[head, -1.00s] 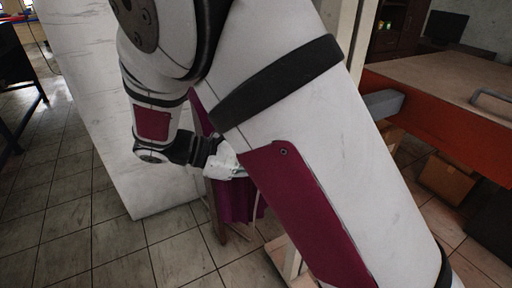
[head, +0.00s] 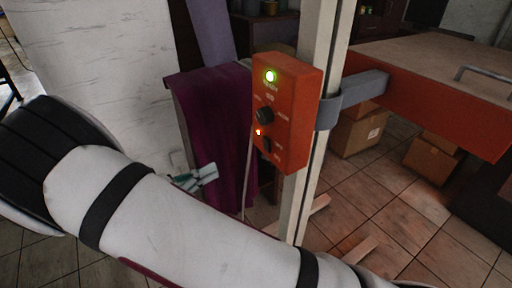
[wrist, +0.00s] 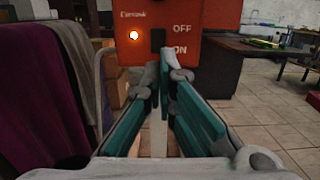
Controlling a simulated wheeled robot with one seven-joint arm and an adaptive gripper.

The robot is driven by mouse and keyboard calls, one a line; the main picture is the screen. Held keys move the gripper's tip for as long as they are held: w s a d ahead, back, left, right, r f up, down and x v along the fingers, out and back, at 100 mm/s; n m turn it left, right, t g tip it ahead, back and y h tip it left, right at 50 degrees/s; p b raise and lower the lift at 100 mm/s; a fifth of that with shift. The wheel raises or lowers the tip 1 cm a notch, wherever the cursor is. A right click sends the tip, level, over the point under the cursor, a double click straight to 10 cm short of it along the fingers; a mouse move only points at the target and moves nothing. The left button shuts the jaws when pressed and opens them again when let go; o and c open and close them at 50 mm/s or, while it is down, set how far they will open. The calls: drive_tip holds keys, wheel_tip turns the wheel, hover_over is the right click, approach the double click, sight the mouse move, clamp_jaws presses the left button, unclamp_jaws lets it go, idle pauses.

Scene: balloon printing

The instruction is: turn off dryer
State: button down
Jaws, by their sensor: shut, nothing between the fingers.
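The dryer's orange control box (head: 287,110) is fixed to a pale upright post. It has a lit green lamp (head: 270,76) at the top, a black knob (head: 264,115), a small lit orange-red lamp (head: 258,132) and a black switch (head: 266,145) low down. In the wrist view the switch (wrist: 158,40) stands between the OFF and ON labels, beside the lit lamp (wrist: 134,35). My gripper (wrist: 166,58) is shut and empty, its teal fingertips just below the switch in that view; contact cannot be told. In the head view my gripper (head: 199,176) is left of and below the box.
A purple cloth (head: 215,130) hangs left of the box. An orange-sided table (head: 440,100) with a grey bracket extends right. Cardboard boxes (head: 358,130) sit below it. A white panel (head: 95,80) stands at left.

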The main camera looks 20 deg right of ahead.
sight(266, 142)
drive_tip(key=x, duration=1.4)
drive_tip(key=shift+d+f, duration=0.1)
